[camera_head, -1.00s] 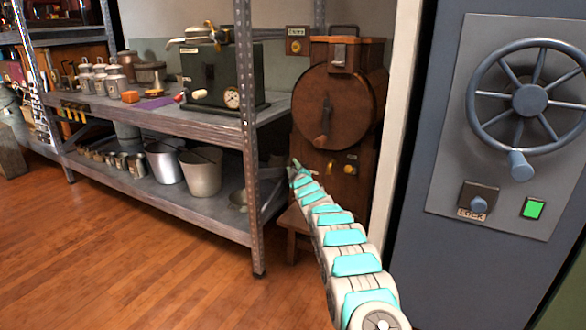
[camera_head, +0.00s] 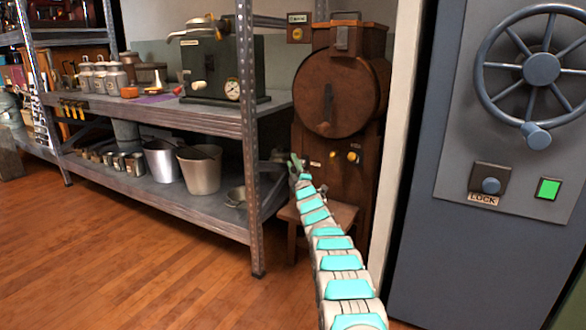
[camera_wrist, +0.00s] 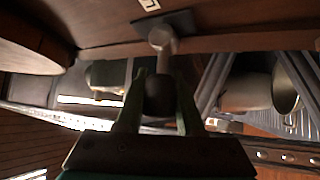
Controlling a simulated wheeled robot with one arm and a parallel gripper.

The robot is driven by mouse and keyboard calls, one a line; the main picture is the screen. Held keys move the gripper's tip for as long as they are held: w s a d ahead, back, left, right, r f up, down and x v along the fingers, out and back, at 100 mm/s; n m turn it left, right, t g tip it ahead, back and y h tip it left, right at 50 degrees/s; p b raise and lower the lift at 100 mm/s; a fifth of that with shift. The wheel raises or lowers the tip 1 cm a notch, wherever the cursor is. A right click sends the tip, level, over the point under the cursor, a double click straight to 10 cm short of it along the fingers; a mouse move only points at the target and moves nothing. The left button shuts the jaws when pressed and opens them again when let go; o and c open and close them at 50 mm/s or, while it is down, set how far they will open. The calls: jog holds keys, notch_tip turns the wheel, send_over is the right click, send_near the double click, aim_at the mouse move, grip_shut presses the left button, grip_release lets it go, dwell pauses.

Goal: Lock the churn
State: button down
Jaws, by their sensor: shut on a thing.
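The churn is a brown wooden drum (camera_head: 340,92) on a wooden stand, standing in the corner at the back right of the shelf. A dark handle (camera_head: 327,100) shows on its round front, and yellow knobs (camera_head: 352,156) sit below. My gripper (camera_head: 297,165) is at the lower left of the churn's front. In the wrist view my gripper (camera_wrist: 158,88) has its fingers on both sides of a dark knob (camera_wrist: 158,100) and is shut on it. A metal stem (camera_wrist: 162,40) joins the knob to a dark plate beside a partly cut-off white label. My gripper hides this knob in the head view.
A metal shelf (camera_head: 190,205) with buckets, cans and a dark green machine (camera_head: 218,72) stands to the left; its upright post is close to my arm. A grey cabinet (camera_head: 420,225) with a handwheel (camera_head: 541,68) stands right. Wooden floor is clear at front left.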

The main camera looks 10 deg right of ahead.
dwell(0.3)
jog(key=c, duration=0.5)
grip_release()
jog(key=shift+v, duration=1.05)
jog(key=shift+p+v, duration=0.3)
jog(key=shift+v, duration=2.55)
jog(key=shift+c, duration=0.2)
